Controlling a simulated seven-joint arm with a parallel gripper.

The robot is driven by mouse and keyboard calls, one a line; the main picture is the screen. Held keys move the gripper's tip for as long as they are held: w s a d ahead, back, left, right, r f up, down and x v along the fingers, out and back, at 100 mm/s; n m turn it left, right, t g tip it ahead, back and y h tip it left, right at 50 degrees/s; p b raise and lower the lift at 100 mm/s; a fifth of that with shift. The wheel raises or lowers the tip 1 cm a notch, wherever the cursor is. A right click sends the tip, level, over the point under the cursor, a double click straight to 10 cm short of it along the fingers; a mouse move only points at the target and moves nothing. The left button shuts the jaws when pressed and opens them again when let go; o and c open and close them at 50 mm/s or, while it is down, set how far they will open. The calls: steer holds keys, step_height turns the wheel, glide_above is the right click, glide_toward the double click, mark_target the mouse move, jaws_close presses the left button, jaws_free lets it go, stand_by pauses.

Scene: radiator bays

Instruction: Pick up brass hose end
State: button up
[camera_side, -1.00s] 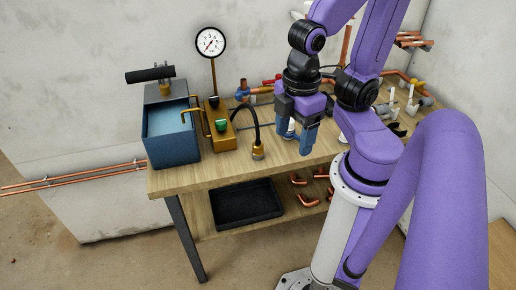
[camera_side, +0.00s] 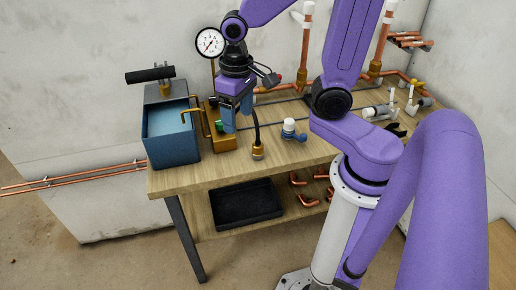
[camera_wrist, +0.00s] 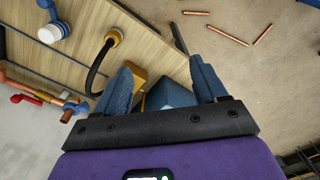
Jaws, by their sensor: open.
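The brass hose end (camera_side: 258,151) stands on the wooden bench top at the lower end of a black hose (camera_side: 255,122). In the wrist view the brass hose end (camera_wrist: 113,36) shows left of centre, beyond the fingers, with the black hose (camera_wrist: 96,66) curving from it. My gripper (camera_side: 238,122) is open and empty, with blue fingers. It hangs above the bench, to the left of the hose end and over the brass pump block. In the wrist view my gripper (camera_wrist: 162,82) shows its two fingers spread well apart.
A blue water tank (camera_side: 171,135) and brass block (camera_side: 222,140) stand left of the hose end. A pressure gauge (camera_side: 210,42) rises behind. A blue valve with a white cap (camera_side: 290,130) lies to the right. Copper pipes stand at the back; the bench front is clear.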

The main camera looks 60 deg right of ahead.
steer(key=w+d+m, duration=0.2)
steer(key=w+m, duration=0.1)
steer(key=m, duration=1.5)
glide_above(258, 144)
step_height(258, 144, down, 3)
steer(key=f, duration=1.1)
steer(key=shift+w+a, duration=0.15)
steer(key=shift+w, duration=0.2)
steer(key=shift+s+f, duration=0.2)
steer(key=shift+f, duration=0.7)
steer(key=shift+s+f, duration=0.2)
steer(key=shift+f, duration=0.65)
steer(key=shift+d+f, duration=0.2)
steer(key=shift+f, duration=0.7)
